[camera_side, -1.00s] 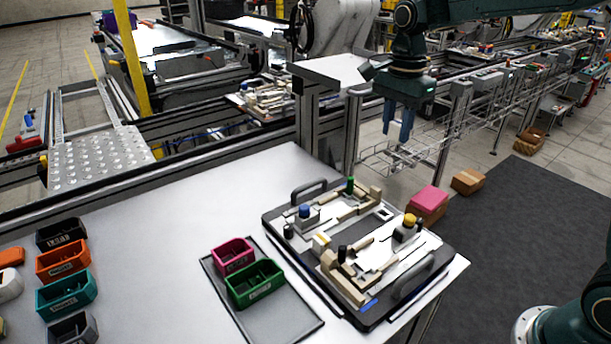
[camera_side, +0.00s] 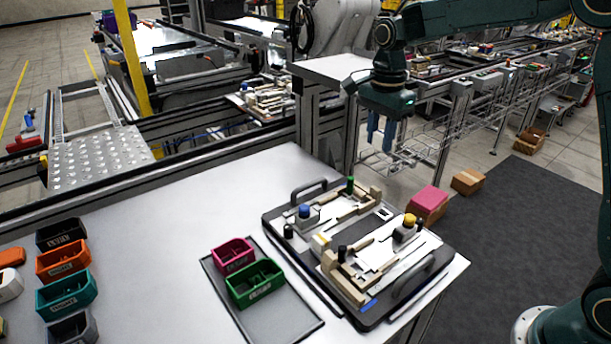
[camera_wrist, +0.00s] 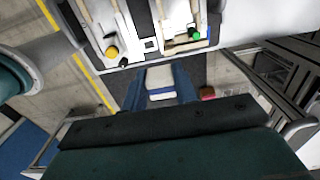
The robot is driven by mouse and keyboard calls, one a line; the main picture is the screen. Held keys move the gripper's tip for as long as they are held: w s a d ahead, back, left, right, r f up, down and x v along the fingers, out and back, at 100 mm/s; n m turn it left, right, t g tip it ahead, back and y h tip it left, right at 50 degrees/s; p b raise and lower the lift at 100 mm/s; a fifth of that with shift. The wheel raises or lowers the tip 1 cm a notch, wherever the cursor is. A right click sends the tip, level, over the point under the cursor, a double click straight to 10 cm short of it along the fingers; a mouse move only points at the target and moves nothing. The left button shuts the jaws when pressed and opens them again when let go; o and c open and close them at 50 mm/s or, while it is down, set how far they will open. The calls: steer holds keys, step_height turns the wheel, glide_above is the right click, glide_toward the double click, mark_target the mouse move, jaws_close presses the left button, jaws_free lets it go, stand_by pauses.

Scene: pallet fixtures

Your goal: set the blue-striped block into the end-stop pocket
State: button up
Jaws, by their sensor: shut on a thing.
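My gripper (camera_side: 378,132) hangs in the air behind and above the pallet in the side view, fingers down. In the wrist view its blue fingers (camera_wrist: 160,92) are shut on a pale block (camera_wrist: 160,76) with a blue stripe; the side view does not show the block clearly. The fixture pallet (camera_side: 272,232) lies on the table, bearing tan rails and stops (camera_side: 345,280), and blue, green, yellow and black knobs. The pallet also shows at the top of the wrist view (camera_wrist: 90,45). I cannot tell for certain which of its nests is the end-stop pocket.
A grey tray (camera_side: 300,325) with a pink bin (camera_side: 232,254) and a green bin (camera_side: 255,286) lies left of the pallet. Several bins stand at the far left. Two handles (camera_side: 308,190) rise from the pallet. The table's middle is clear.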

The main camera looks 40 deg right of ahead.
glide_toward(353, 186)
steer(key=shift+s+a+r, duration=0.2)
steer(key=shift+s+a, duration=0.25)
steer(key=shift+a, duration=0.15)
steer(key=shift+s+a+r, duration=0.15)
steer(key=shift+s+a, duration=0.3)
steer(key=shift+a, duration=0.1)
steer(key=shift+f, duration=0.1)
steer(key=shift+f, duration=3.7)
steer(key=shift+f, duration=0.6)
steer(key=o, duration=1)
steer(key=shift+r, duration=0.1)
steer(key=shift+r, duration=6.85)
